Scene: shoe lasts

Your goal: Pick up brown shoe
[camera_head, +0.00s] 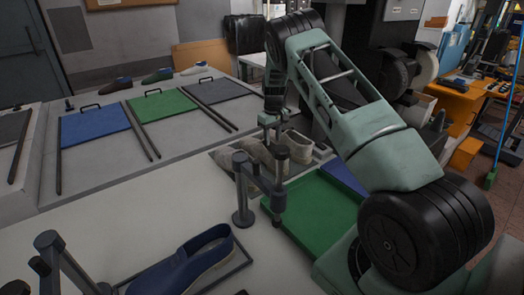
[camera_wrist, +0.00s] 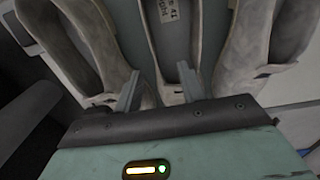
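Several beige-brown shoes (camera_head: 258,158) stand in a row by the table's far edge, partly hidden behind my arm and a dark post. In the wrist view there is a left shoe (camera_wrist: 88,35), a middle shoe with a paper label inside (camera_wrist: 168,55) and a right shoe (camera_wrist: 245,55). My gripper (camera_wrist: 160,75) is open, its two fingers spread around the heel end of the middle shoe. Whether they touch it I cannot tell. In the head view my gripper (camera_head: 272,125) is just above the row. A dark brown shoe (camera_head: 116,84) stands on the back table.
A green shoe (camera_head: 158,75) and a pale shoe (camera_head: 196,69) stand on the back table, behind blue (camera_head: 95,121) and green (camera_head: 162,103) panels. A blue shoe (camera_head: 185,265) lies front left. A green tray (camera_head: 310,212) and dark posts (camera_head: 242,190) are close to my arm.

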